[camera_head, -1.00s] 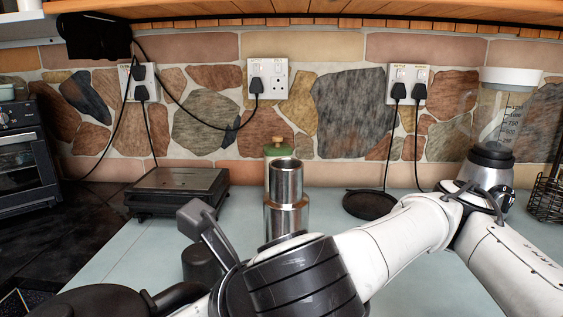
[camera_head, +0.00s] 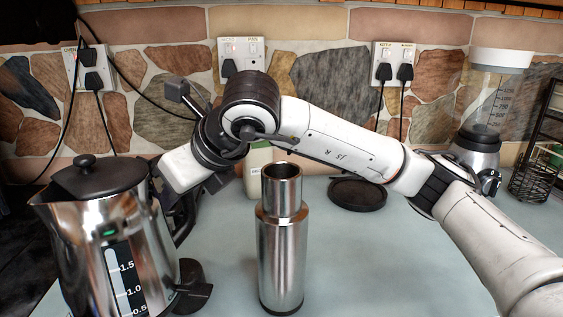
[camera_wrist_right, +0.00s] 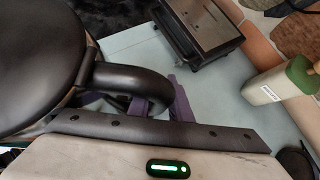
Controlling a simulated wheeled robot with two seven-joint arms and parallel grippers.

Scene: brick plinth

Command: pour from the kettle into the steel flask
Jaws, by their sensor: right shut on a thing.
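The kettle (camera_head: 95,235), steel with a black lid and a level window, stands out at the left of the head view, roughly upright, its spout pointing left, away from the flask. Its base is cut off, so I cannot tell whether it touches the counter. My right gripper (camera_head: 182,212) is shut on the kettle's black handle; the wrist view shows the handle (camera_wrist_right: 130,82) between the purple fingers, beside the lid (camera_wrist_right: 35,60). The steel flask (camera_head: 281,245) stands upright and open-topped on the counter, right of the kettle and apart from it. My left gripper is not in view.
A pale bottle with a green cap (camera_wrist_right: 280,82) stands behind the flask. A flat black-and-steel appliance (camera_wrist_right: 200,30) is on the counter. A round black base (camera_head: 357,193), a blender (camera_head: 482,130) and a wire rack (camera_head: 535,175) are at the right. Counter right of the flask is clear.

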